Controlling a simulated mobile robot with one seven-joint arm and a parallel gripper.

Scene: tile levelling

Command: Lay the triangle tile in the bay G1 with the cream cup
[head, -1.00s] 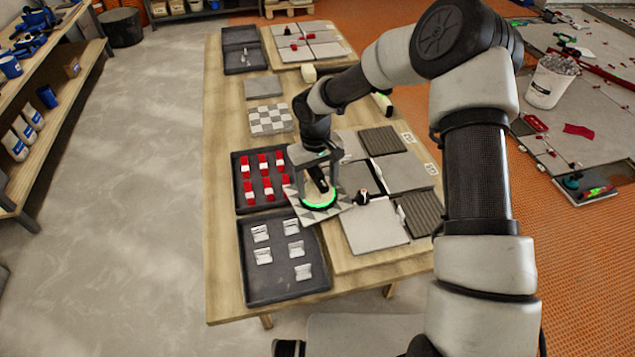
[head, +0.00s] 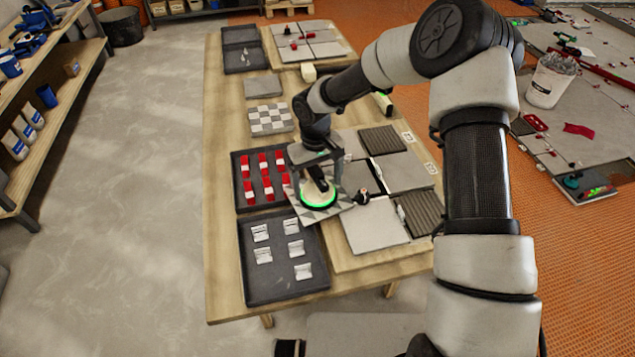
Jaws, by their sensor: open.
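The triangle tile (head: 335,209), pale with grey triangles, lies askew in the head view, across the gap between the dark tray with red pieces and the board's left side. The cream cup (head: 319,192) with a glowing green ring stands on this tile. My gripper (head: 317,180) is open, pointing down right at the cup's top; finger contact is hard to make out. A darker grey place (head: 357,178) in the board's left middle row looks like an unfilled bay, partly hidden by my gripper. Two white labels beside the board are too small to read, so I cannot identify G1.
A tray with red pieces (head: 241,197) and a tray with white clips (head: 260,291) stand left of the board. Light tile (head: 375,226) and ribbed tiles (head: 424,213) fill board places. A small dark object (head: 361,197) sits by the tile's right corner. A checkered tile (head: 270,120) lies farther back.

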